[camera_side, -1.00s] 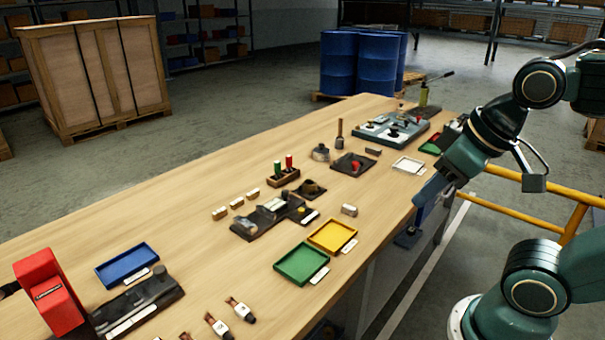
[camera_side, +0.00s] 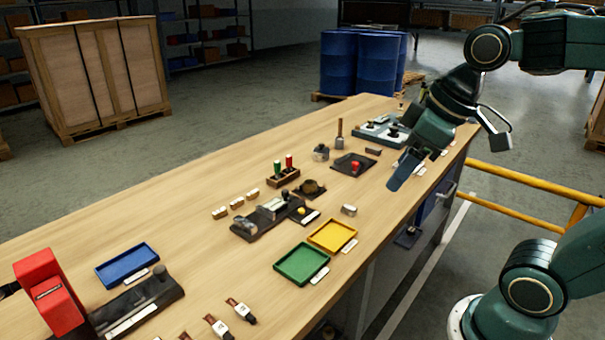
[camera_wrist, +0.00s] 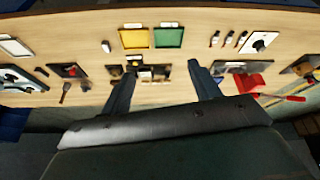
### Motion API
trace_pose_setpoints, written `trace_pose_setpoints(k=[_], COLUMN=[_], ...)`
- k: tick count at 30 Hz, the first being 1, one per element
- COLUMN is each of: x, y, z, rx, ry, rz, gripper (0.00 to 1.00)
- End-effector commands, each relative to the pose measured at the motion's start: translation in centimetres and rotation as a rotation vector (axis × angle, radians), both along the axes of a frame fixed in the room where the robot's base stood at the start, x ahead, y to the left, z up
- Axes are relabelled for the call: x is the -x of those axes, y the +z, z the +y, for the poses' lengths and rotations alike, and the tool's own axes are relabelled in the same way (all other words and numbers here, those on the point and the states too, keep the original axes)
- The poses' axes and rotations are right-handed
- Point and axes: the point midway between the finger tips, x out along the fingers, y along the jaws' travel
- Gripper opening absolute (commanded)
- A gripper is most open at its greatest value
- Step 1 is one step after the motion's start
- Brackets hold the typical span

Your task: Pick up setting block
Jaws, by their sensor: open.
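A small pale grey block (camera_side: 349,210) lies on the bench beyond the yellow tray in the side view. It looks like the setting block, though I cannot be sure. It also shows in the wrist view (camera_wrist: 105,46), left of the yellow tray. Another small grey block (camera_side: 373,151) lies farther along the bench. My gripper (camera_side: 393,186) is above the bench's right edge, to the right of the nearer block and apart from it. In the wrist view, my gripper (camera_wrist: 160,68) has its two fingers wide apart with nothing held between them.
A yellow tray (camera_side: 333,236) and a green tray (camera_side: 302,264) lie near the bench's front edge. A dark fixture (camera_side: 268,216) and a wooden holder with green and red handles (camera_side: 283,177) stand behind them. Three small wooden blocks (camera_side: 237,203) lie farther left.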

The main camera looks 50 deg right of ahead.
Motion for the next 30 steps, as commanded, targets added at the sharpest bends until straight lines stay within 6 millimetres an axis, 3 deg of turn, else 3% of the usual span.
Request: trace_pose_setpoints(k=[16, 30], x=[-10.1, -17.0], y=[0.5, -2.9], z=[-3.8, -10.9], rx=[0.042, 0.029], ry=[0.414, 0.784], rz=[0.118, 0.151], gripper=[0.62, 0.62])
